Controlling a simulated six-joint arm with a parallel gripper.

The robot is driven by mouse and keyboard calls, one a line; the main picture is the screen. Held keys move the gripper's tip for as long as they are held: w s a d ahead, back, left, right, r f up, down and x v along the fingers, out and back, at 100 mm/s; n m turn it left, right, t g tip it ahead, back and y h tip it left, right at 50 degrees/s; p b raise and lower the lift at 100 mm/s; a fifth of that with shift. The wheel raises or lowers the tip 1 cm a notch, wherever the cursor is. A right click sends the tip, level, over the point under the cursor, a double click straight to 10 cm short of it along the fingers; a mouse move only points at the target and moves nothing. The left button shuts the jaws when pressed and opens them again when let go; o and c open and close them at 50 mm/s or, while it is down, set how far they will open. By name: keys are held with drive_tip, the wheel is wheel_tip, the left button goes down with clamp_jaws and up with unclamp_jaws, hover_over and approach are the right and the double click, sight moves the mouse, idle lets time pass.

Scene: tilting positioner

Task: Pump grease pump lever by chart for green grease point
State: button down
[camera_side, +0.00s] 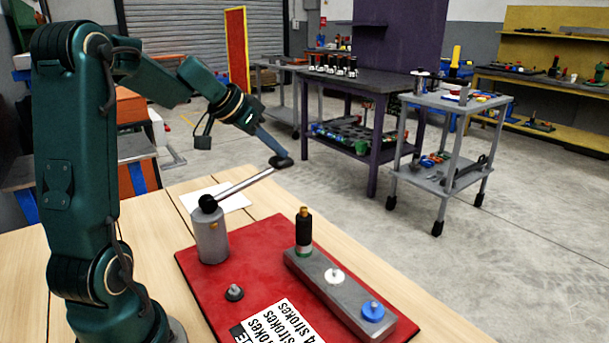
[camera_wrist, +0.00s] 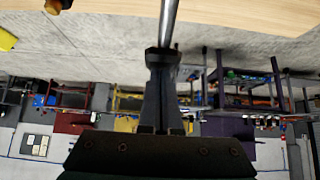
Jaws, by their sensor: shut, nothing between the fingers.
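The grease pump (camera_side: 211,238) is a grey upright cylinder with a black ball joint on top. Its silver lever (camera_side: 245,186) slopes up to the right and ends in a dark knob (camera_side: 281,161). My gripper (camera_side: 277,150) is shut with its tips at the knob; contact is hard to tell. In the wrist view my shut fingers (camera_wrist: 160,65) meet the end of the lever rod (camera_wrist: 169,22). A black fitting with a brass tip (camera_side: 303,228) stands on the green grease point (camera_side: 303,252). The white chart (camera_side: 280,325) reads "strokes", partly cut off.
The red plate (camera_side: 195,272) carries a grey block (camera_side: 318,284) with a white point (camera_side: 334,275) and a blue point (camera_side: 373,311). A small black knob (camera_side: 234,293) sits on the plate. White paper (camera_side: 228,198) lies behind the pump. Carts stand beyond the table.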

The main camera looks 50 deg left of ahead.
drive_tip(key=f+g, duration=0.1)
drive_tip(key=w+f+g, duration=0.1)
drive_tip(key=f, duration=0.1)
drive_tip(key=f+g, duration=0.1)
drive_tip(key=f, duration=0.1)
drive_tip(key=shift+w, duration=0.4)
drive_tip(key=shift+f+g, duration=0.4)
drive_tip(key=shift+f, duration=1.15)
wheel_tip(320, 180, up, 12)
hover_over(279, 158)
drive_tip(key=shift+w, duration=0.25)
drive_tip(key=shift+v, duration=0.95)
